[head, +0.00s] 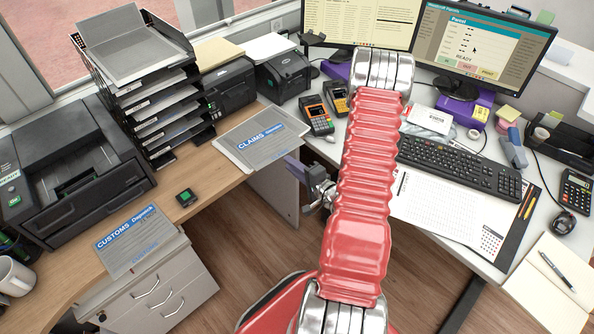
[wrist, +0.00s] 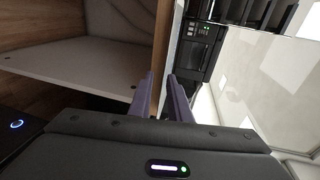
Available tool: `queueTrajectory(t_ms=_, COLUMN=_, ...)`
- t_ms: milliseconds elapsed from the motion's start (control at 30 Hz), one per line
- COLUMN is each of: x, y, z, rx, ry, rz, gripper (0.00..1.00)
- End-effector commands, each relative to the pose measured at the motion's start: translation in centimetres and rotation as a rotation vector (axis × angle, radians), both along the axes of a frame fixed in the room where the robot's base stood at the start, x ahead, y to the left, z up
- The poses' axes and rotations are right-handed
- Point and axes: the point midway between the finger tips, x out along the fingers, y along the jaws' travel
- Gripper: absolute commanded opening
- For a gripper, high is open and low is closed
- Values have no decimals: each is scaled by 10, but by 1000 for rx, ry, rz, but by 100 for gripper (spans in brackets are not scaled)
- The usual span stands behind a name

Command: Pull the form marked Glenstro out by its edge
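No word Glenstro is readable to me. A grey form headed CLAIMS (head: 258,150) lies at the wooden desk's edge; the small word after its heading is too small to read. Another grey form headed CUSTOMS (head: 137,238) lies above the drawer unit at lower left; its smaller word looks like Dispatch. My gripper (head: 292,168) is to the right of and below the CLAIMS form in the head view, apart from it, partly hidden by my arm. In the wrist view its two purple fingers (wrist: 161,76) stand apart with nothing gripped.
Card terminals (head: 317,115) and a keyboard (head: 455,165) are on the white counter. Open floor lies between the desks.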

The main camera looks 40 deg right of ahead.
Motion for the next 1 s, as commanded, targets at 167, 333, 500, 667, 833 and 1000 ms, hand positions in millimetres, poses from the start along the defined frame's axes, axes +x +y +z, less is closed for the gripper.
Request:
queueTrajectory(t_ms=167, x=16, y=-1, z=0, rx=-2, ry=-1, rz=1, gripper=17)
queueTrajectory(t_ms=333, x=30, y=-2, z=0, rx=-2, ry=-1, rz=1, gripper=17)
queueTrajectory(t_ms=500, x=42, y=-2, z=0, rx=-1, ry=-1, rz=1, gripper=17)
queueTrajectory(t_ms=667, x=47, y=-3, z=0, rx=0, ry=-1, rz=-1, gripper=17)
queueTrajectory(t_ms=833, x=48, y=-3, z=0, rx=0, ry=-1, rz=-1, gripper=17)
queueTrajectory(t_ms=1000, x=48, y=-3, z=0, rx=0, ry=-1, rz=-1, gripper=14)
